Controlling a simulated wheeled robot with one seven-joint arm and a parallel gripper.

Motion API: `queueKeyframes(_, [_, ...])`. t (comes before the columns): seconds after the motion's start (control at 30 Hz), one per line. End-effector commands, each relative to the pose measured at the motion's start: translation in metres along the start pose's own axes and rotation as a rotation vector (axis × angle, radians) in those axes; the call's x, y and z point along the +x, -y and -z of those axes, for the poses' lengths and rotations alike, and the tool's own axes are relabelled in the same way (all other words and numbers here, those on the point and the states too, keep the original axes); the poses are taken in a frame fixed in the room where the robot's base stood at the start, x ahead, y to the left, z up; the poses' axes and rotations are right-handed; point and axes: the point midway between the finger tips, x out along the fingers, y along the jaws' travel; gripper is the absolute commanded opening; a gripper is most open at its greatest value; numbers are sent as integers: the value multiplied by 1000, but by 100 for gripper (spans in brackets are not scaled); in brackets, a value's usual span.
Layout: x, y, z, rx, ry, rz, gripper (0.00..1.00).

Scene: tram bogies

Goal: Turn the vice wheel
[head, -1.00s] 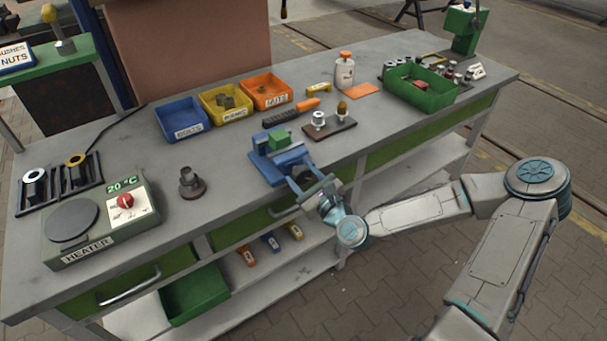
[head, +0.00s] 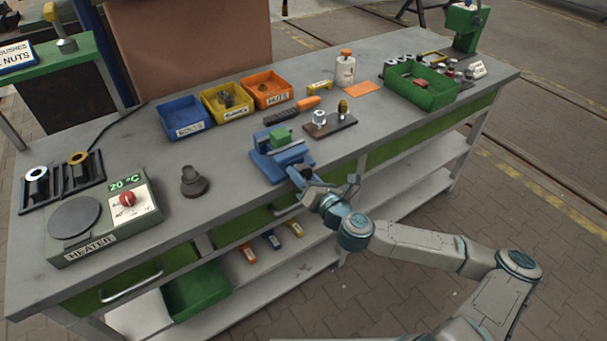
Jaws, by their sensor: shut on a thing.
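The blue vice (head: 268,165) sits at the front edge of the grey workbench, left of the picture's middle. A green block (head: 281,136) stands between its jaws. The vice wheel (head: 305,171) is at the vice's front, a small dark shape largely hidden by my gripper. My gripper (head: 302,178) is at the wheel, just off the bench's front edge, and is shut on it. The fingers are small in this view, so the exact grip on the rim is hard to make out.
Blue (head: 184,118), yellow (head: 227,100) and orange (head: 268,91) bins stand behind the vice. A dark board with two fittings (head: 331,125) lies to its right. A heater (head: 105,215) is at the left, a green tray (head: 422,88) at the right. Open shelves run below the bench.

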Motion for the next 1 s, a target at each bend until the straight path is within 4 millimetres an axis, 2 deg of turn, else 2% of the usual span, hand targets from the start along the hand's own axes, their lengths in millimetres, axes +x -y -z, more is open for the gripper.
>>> queueKeyframes(0.4, [0,-1,2,213,-4,2,25])
queueKeyframes(1.0, [0,0,3,245,-6,1,25])
